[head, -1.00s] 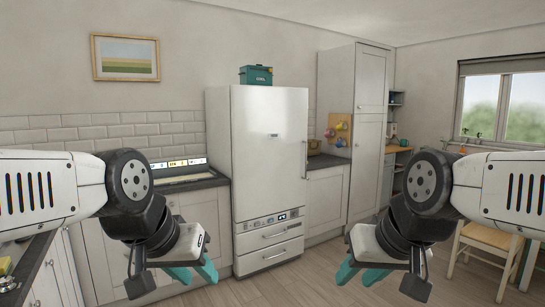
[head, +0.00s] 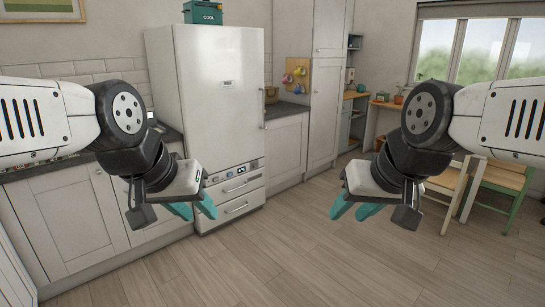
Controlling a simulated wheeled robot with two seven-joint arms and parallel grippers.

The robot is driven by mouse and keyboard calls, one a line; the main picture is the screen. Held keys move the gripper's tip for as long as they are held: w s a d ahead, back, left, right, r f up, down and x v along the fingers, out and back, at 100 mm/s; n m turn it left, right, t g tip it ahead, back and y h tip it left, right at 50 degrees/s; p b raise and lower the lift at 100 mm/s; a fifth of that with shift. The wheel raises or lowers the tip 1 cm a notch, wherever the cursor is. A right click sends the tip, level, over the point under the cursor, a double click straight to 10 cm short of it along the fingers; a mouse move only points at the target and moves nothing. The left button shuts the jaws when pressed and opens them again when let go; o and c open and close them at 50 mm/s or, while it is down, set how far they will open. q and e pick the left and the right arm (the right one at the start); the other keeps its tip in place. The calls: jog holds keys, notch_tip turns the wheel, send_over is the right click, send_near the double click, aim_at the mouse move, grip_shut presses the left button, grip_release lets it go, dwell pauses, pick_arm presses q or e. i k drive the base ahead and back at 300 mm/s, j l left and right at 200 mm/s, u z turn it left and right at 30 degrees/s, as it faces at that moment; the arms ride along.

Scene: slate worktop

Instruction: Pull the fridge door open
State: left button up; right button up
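The white fridge (head: 212,100) stands against the back wall, left of the middle. My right gripper (head: 356,209) is over the open floor to the right, fingers also apart and empty. Neither gripper touches the fridge handle.
White cabinets (head: 68,212) flank the fridge, with a dark worktop (head: 286,108) on the right. A tall white cupboard (head: 329,80) stands further right. A teal box (head: 203,13) sits on the fridge. A wooden chair (head: 497,182) is at far right. The wooden floor (head: 290,255) ahead is clear.

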aim_at(220, 69)
jog(key=i, duration=2.65)
jog(key=i+u, duration=0.1)
jog(key=i, duration=0.5)
jog(key=i+l+u, duration=0.1)
jog(key=i, duration=0.5)
